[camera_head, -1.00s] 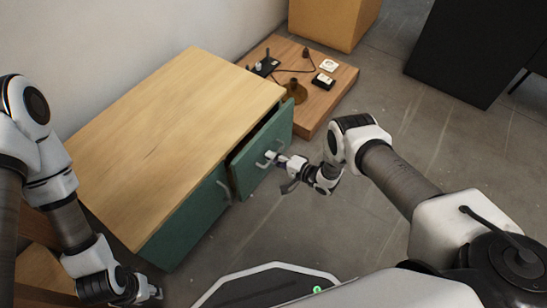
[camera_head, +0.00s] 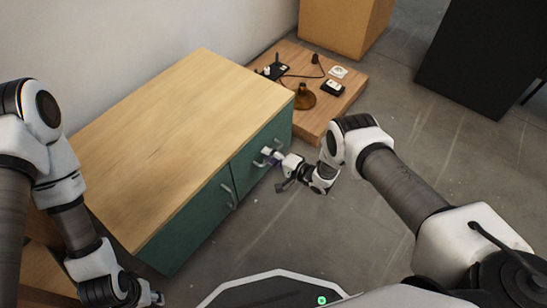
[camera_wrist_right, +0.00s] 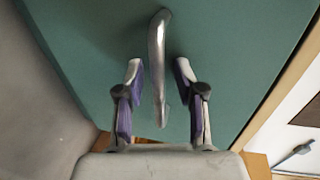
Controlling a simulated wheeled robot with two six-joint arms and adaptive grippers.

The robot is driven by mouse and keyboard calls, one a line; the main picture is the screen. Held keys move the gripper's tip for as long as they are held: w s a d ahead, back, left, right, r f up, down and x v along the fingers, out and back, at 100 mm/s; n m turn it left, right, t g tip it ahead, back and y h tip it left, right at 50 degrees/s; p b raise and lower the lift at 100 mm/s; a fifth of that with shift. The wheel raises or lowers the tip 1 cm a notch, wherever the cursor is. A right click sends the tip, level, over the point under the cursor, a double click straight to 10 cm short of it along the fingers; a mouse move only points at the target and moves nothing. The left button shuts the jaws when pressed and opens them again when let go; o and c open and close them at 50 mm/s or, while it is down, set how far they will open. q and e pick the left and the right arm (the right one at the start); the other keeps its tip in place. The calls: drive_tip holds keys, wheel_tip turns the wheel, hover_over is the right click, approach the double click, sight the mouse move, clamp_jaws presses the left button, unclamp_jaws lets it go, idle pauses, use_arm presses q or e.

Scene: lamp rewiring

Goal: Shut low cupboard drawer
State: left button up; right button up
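The low cupboard (camera_head: 170,130) has a pale wooden top and green fronts. Its drawer (camera_head: 252,160), at the right end of the front, looks flush or nearly flush with the neighbouring green front. My right gripper (camera_head: 270,157) is at the drawer's metal handle (camera_head: 264,160). In the right wrist view the handle (camera_wrist_right: 157,60) stands between the two fingers (camera_wrist_right: 157,78), with visible gaps on both sides, so the gripper is open around it. My left gripper (camera_head: 156,297) is low at the left, away from the drawer; its fingers are too small to read.
A low wooden platform (camera_head: 345,90) beyond the cupboard holds a brown lamp base (camera_head: 304,97), a cord and small electrical parts. A yellow box (camera_head: 345,25) and a black cabinet (camera_head: 475,60) stand farther back. Grey floor in front is clear.

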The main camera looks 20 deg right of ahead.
drive_tip(key=v, duration=1.2)
drive_tip(key=shift+f, duration=0.1)
